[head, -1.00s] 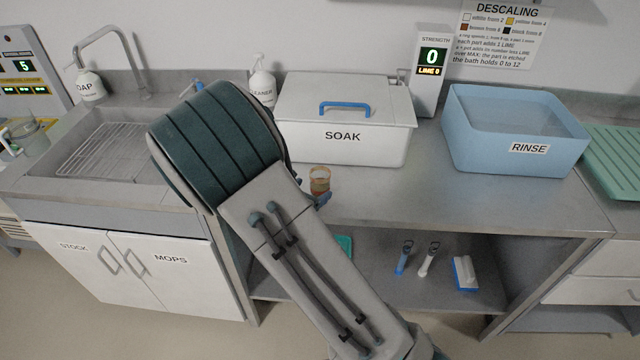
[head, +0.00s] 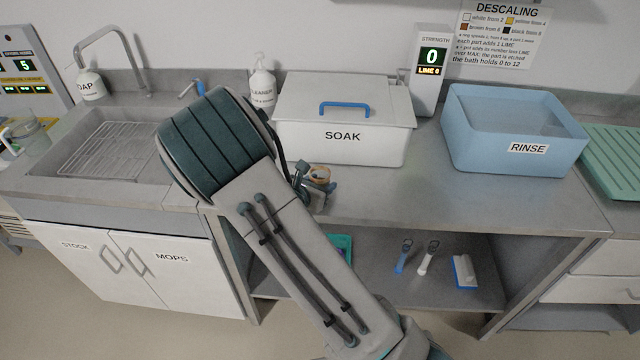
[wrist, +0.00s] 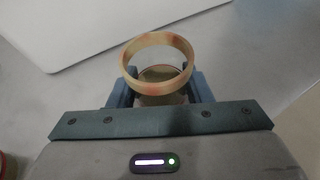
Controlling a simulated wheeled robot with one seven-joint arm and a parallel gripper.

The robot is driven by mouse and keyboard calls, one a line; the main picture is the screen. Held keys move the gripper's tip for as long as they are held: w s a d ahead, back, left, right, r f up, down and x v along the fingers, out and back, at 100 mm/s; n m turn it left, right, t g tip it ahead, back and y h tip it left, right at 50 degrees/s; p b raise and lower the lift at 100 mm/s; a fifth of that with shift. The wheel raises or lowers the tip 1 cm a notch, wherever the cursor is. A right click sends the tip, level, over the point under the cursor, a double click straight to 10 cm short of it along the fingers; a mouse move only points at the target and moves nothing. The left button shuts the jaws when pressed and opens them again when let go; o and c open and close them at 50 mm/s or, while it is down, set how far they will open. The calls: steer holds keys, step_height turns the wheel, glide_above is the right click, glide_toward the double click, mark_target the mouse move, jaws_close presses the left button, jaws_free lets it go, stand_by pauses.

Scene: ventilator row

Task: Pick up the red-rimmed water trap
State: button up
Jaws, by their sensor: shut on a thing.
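The water trap (head: 320,174) is a small round cup at the front of the steel counter, just before the white SOAK bath. In the wrist view the trap (wrist: 158,50) shows a wide tan rim with reddish patches and a yellowish, clear-looking body below. My gripper (wrist: 160,92) is shut on it, with one blue-grey finger on each side of the body under the rim. In the head view my gripper (head: 316,192) is partly hidden behind my arm. I cannot tell whether the trap's base touches the counter.
The lidded SOAK bath (head: 345,150) stands close behind the trap, and the blue RINSE tub (head: 515,135) is to the right. Counter between them and the front edge is clear. A sink (head: 110,150) lies left. A reddish thing (wrist: 8,165) shows at the wrist view's lower left.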

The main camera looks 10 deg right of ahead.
mark_target(324, 173)
steer(key=shift+r, duration=0.15)
steer(key=shift+r, duration=1.35)
steer(key=s+d+r+b, duration=0.2)
steer(key=s+d+r, duration=0.4)
steer(key=d, duration=0.3)
steer(key=shift+d+r, duration=0.25)
steer(key=shift+r, duration=0.55)
